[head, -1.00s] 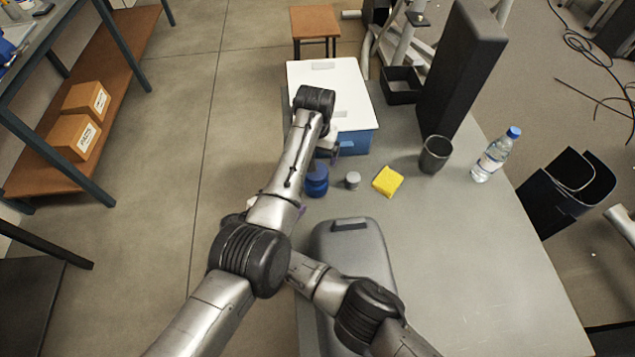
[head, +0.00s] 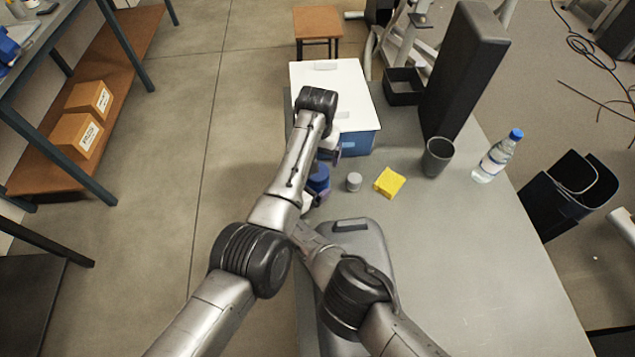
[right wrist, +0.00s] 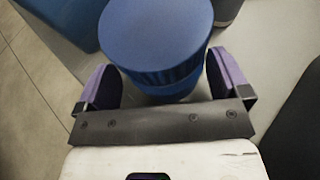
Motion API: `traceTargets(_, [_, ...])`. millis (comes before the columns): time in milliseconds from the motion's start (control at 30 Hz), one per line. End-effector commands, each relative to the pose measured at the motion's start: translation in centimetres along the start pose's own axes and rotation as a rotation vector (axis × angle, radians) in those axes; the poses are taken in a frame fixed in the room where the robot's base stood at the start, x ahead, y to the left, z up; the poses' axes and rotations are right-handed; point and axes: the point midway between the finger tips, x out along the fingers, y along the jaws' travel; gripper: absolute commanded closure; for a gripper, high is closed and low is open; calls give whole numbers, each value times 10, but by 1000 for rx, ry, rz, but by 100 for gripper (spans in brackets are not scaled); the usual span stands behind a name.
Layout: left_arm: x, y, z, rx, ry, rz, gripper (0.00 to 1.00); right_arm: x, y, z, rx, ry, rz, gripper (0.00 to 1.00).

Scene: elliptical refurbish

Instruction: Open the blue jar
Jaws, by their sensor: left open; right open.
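The blue jar (head: 319,178) stands upright on the grey table near its left edge, partly covered by my left arm in the head view. In the head view my right gripper is mostly hidden behind my left arm. My left gripper (head: 332,152) is open, just beyond the jar and in front of the blue box.
A blue box with a white lid (head: 340,85) stands behind the jar. A small grey jar (head: 354,181), a yellow sponge (head: 389,182), a dark cup (head: 437,157) and a water bottle (head: 497,157) are to the right. A grey case (head: 370,235) lies nearer. The table's right front is clear.

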Motion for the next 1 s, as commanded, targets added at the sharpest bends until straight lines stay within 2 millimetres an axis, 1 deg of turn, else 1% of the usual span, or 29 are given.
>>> traceTargets(433, [0, 0, 0, 0, 0, 0, 8, 2, 0, 0, 1, 0, -1, 6])
traceTargets(1000, [0, 0, 0, 0, 0, 0, 8, 2, 0, 0, 1, 0, 0, 60])
